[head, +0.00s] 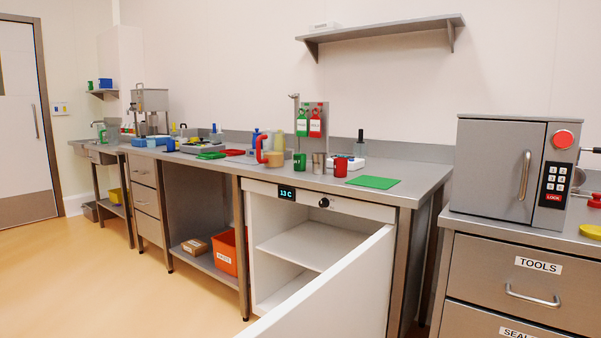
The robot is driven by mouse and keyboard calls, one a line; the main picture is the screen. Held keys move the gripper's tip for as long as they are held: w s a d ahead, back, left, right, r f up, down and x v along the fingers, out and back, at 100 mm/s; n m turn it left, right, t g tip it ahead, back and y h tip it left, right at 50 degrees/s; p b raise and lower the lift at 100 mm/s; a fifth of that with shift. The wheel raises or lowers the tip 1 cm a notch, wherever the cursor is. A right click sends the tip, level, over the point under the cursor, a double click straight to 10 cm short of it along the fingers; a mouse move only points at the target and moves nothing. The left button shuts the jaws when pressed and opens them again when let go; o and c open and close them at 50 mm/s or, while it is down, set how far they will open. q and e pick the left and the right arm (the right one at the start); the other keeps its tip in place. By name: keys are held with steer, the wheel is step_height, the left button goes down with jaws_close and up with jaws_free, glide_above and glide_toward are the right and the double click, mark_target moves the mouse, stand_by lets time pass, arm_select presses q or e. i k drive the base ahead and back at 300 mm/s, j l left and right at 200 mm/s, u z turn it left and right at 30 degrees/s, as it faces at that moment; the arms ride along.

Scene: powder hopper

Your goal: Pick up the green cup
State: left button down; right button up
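A dark green cup (299,162) with white lettering stands upright on the steel counter (408,178), near its front edge. A steel cup (319,163) stands just right of it, and a red cup (341,166) stands further right. A jug with a red handle (262,150) stands to its left. Neither of my grippers shows in the head view.
Below the cups, a white cabinet (258,190) stands with its door (335,285) open, swung out into the floor space in front. A green mat (373,182) lies on the counter at right. A grey keypad box (500,165) stands further right. The floor (120,290) at left is clear.

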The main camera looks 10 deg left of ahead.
mark_target(299, 160)
steer(key=u, duration=0.55)
steer(key=j+u, duration=0.1)
steer(key=u, duration=0.3)
steer(key=i+u, duration=0.15)
steer(key=u, duration=0.25)
steer(key=j+u, duration=0.1)
steer(key=u, duration=0.25)
steer(key=i+u, duration=0.15)
steer(key=u, duration=0.25)
steer(key=i+z, duration=0.2)
steer(key=i, duration=0.3)
steer(key=i+z, duration=0.2)
steer(key=i, duration=0.3)
steer(key=i+j+z, duration=0.2)
steer(key=i, duration=0.3)
steer(key=i+u, duration=0.1)
steer(key=i, duration=0.4)
steer(key=i+l+u, duration=0.15)
steer(key=i, duration=0.3)
steer(key=i+l+u, duration=0.1)
steer(key=i, duration=0.4)
steer(key=i+j+u, duration=0.2)
steer(key=i+u, duration=0.75)
steer(key=i+z, duration=0.1)
steer(key=z, duration=2.1)
steer(key=l+z, duration=0.1)
steer(key=z, duration=0.4)
steer(key=l+z, duration=0.1)
steer(key=z, duration=0.8)
